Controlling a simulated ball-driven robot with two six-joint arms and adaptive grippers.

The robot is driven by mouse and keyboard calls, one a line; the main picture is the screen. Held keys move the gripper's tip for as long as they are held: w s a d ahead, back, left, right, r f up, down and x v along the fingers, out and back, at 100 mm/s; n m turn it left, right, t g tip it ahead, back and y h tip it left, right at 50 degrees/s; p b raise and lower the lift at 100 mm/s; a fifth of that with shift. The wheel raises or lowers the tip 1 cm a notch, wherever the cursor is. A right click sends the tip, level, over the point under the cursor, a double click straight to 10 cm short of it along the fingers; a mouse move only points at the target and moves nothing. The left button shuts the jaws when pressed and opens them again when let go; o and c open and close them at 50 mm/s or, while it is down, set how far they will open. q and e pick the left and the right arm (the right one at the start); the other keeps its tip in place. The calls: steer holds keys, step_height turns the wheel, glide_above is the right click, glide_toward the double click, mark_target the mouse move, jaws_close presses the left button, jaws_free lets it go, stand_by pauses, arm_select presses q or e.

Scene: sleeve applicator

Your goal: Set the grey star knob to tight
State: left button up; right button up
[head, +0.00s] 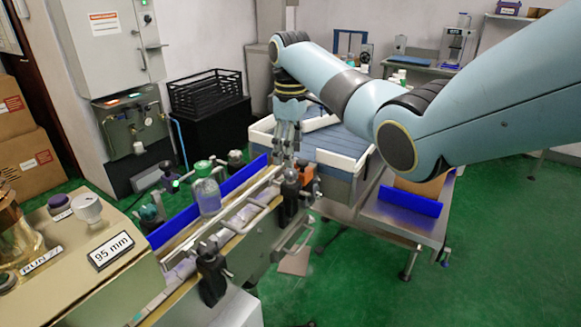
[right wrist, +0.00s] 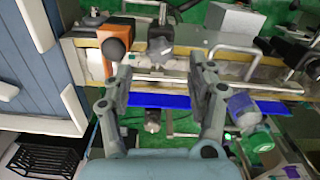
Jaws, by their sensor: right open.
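A grey star knob (right wrist: 160,50) shows in the right wrist view on the rail side of the conveyor, just beyond my fingertips and roughly centred between them. In the head view a dark grey knob (head: 290,175), apparently the same one, stands below my right gripper (head: 287,150). My right gripper also shows in the right wrist view (right wrist: 161,80), with its two fingers wide apart and nothing between them. It points down above the conveyor and appears clear of the knob. I cannot read any tight mark or the knob's setting. My left gripper is not in view.
An orange block (head: 305,171) with a black knob (right wrist: 113,48) sits close beside the star knob. A blue guide rail (head: 215,200) and a bottle with a green cap (head: 206,190) are nearby. A grey-blue table (head: 355,148) with white edges adjoins the conveyor.

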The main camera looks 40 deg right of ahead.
mark_target(290, 172)
step_height(290, 172, down, 5)
steer(key=shift+f, duration=0.1)
stand_by(0.3)
steer(key=c, duration=1.1)
